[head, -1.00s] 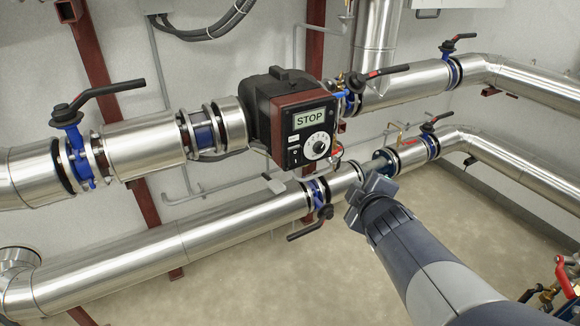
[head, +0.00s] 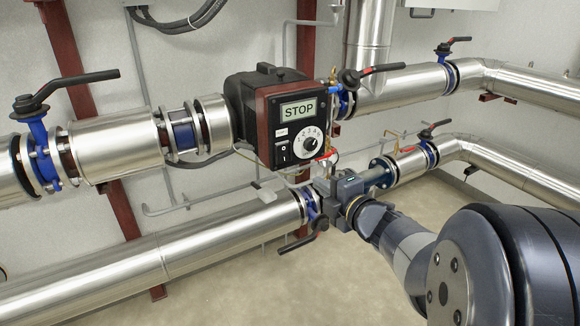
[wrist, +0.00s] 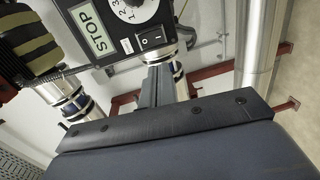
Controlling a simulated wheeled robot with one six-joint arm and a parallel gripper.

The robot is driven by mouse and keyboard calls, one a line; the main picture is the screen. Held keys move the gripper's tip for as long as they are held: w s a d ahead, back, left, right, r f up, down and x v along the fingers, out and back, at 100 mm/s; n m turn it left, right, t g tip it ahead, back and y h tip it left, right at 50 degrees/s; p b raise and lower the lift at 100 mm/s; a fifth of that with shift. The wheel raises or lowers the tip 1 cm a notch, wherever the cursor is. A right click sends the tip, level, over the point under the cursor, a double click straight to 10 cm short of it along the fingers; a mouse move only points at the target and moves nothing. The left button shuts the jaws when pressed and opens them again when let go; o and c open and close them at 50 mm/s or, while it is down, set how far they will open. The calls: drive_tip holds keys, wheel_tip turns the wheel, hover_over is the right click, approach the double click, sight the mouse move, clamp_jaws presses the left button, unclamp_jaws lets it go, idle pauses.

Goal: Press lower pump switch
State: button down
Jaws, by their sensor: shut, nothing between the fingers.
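The pump control box (head: 293,128) is black and red-brown, with a display reading STOP (head: 299,110) and a round white dial (head: 307,143). A small black rocker switch (head: 284,155) is low on its front panel, left of the dial. In the wrist view the switch (wrist: 151,38) is clear, with its I and O marks. My gripper (head: 322,186) is in front of the lower pipe, below and right of the switch. In the wrist view my gripper's fingers (wrist: 155,75) are shut, empty and aimed towards the panel, apparently short of the switch.
A lower silver pipe (head: 200,242) runs behind my gripper, with a black-handled valve (head: 305,240) close by. A red-tipped lever (head: 327,155) and thin tubing are beside the box. A larger valve lever (head: 380,70) is above right. Open floor lies below.

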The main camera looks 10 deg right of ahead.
sight(285, 161)
drive_tip(key=shift+w, duration=0.15)
drive_tip(key=b+x, duration=0.1)
drive_tip(key=x, duration=1.2)
drive_tip(key=shift+w+a+f, duration=0.1)
drive_tip(key=shift+w+a, duration=0.05)
drive_tip(key=shift+w, duration=0.2)
drive_tip(key=shift+f+b, duration=0.1)
drive_tip(key=shift+b, duration=0.35)
drive_tip(key=shift+w+f+b, duration=0.15)
drive_tip(key=shift+f+b, duration=0.15)
drive_tip(key=shift+b, duration=0.65)
drive_tip(key=shift+r+p, duration=0.3)
drive_tip(key=shift+r, duration=0.05)
drive_tip(key=shift+f, duration=0.1)
